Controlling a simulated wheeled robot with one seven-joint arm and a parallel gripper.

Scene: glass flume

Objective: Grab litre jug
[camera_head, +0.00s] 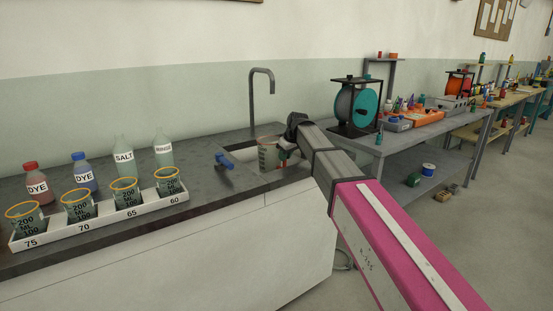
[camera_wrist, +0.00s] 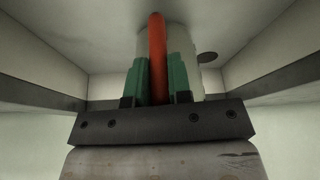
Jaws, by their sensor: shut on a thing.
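The litre jug (camera_head: 268,157), clear with dark markings, is at the sink below the tap in the head view, partly hidden by my gripper (camera_head: 287,150). In the wrist view the jug's pale body (camera_wrist: 190,45) stands behind its red handle (camera_wrist: 157,50). My gripper (camera_wrist: 156,78) has its two green fingers on either side of that handle and is shut on it. Whether the jug's base touches the sink floor cannot be told.
The steel sink (camera_head: 246,181) has walls close around the gripper. A tall tap (camera_head: 251,105) rises behind it. A white rack (camera_head: 105,220) with several beakers, dye bottles (camera_head: 84,174) and clear bottles (camera_head: 123,157) stand further left.

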